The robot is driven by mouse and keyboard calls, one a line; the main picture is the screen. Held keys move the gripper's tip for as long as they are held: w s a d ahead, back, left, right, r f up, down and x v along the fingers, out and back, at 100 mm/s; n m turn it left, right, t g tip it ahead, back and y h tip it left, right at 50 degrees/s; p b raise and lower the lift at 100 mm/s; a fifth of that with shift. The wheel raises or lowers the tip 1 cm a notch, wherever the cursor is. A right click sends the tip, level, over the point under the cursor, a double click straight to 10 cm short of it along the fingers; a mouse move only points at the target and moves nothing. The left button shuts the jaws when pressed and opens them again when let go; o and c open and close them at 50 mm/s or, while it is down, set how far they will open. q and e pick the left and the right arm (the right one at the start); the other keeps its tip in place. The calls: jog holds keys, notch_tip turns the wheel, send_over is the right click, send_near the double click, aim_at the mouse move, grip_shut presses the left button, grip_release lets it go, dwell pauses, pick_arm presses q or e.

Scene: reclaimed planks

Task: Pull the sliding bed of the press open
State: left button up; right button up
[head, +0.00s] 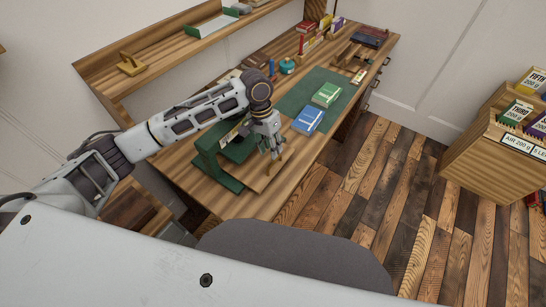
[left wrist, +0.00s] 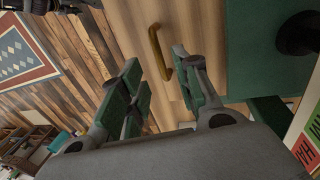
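The green press (head: 207,163) stands on the near left part of the wooden desk. Its pale wooden sliding bed (left wrist: 205,25) fills the top middle of the left wrist view. A brass bar handle (left wrist: 160,52) stands on it. My left gripper (head: 275,156) points down beside the press, at the handle end. In the left wrist view its two green-padded fingers (left wrist: 158,62) are apart, with the handle between or just beyond the tips. I cannot tell whether they touch it. The arm and gripper hide part of the press in the head view. My right gripper is not in view.
A green mat (head: 292,112) with a blue book (head: 309,120) and a green book (head: 326,95) lies right of the gripper. A grey chair (head: 290,255) stands before the desk. A shelf (head: 165,62) runs behind. The floor at right is clear up to a crate (head: 490,160).

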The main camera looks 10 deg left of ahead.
pick_arm(q)
jog(key=f, duration=0.4)
jog(key=shift+s+d, duration=0.15)
jog(key=shift+d, duration=0.25)
jog(key=shift+d+f, duration=0.1)
jog(key=shift+f, duration=0.35)
jog(key=c, duration=0.5)
jog(key=shift+c, duration=1)
grip_shut()
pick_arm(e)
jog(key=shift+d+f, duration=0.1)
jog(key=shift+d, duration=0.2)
